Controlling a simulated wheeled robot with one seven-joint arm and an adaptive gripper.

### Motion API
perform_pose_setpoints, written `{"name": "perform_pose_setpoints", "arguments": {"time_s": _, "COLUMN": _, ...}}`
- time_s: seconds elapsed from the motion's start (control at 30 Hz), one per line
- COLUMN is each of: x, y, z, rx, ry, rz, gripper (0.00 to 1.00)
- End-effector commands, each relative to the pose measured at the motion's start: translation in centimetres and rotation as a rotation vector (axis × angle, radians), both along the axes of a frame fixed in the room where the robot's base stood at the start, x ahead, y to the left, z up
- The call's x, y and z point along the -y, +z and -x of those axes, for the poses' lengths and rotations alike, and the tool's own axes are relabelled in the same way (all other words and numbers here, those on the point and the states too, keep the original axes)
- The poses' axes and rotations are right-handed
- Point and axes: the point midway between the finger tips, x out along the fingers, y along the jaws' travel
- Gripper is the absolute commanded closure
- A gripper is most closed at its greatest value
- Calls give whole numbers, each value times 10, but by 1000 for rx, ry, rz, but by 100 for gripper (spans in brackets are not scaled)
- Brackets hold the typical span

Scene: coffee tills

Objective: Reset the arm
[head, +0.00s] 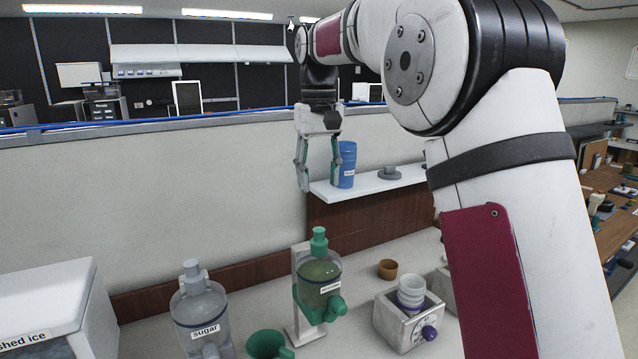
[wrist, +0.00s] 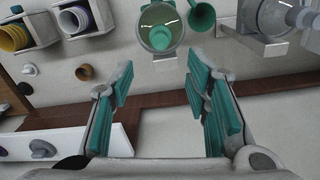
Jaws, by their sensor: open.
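My gripper (head: 317,165) hangs from my raised arm in the head view, pointing down. Its two fingers with teal pads are spread apart with nothing between them. It is above the counter, in front of the partition wall and just left of a blue cup stack on a white shelf. In the wrist view my gripper (wrist: 165,95) is also open and empty, with the counter and a brown strip below it.
The white shelf (head: 375,185) holds the blue cups (head: 347,165) and a grey piece (head: 389,173). On the counter stand a sugar dispenser (head: 200,310), a green-lidded dispenser (head: 319,280), a green funnel (head: 268,345), a brown cup (head: 388,269) and a white-cup holder (head: 398,322). An ice box (head: 55,310) is left.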

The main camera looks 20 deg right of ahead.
Motion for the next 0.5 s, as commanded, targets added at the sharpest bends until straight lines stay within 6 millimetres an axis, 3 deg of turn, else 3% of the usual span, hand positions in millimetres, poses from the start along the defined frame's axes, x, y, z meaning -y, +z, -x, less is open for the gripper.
{"name": "perform_pose_setpoints", "arguments": {"time_s": 0.27, "x": 0, "y": 5, "z": 7, "rx": 14, "ry": 0, "rz": 0, "gripper": 56}}
{"name": "perform_pose_setpoints", "arguments": {"time_s": 0.37, "x": 0, "y": 14, "z": 26, "rx": 44, "ry": -2, "rz": 0, "gripper": 56}}
{"name": "perform_pose_setpoints", "arguments": {"time_s": 0.5, "x": 0, "y": 26, "z": 66, "rx": 107, "ry": -3, "rz": 0, "gripper": 56}}
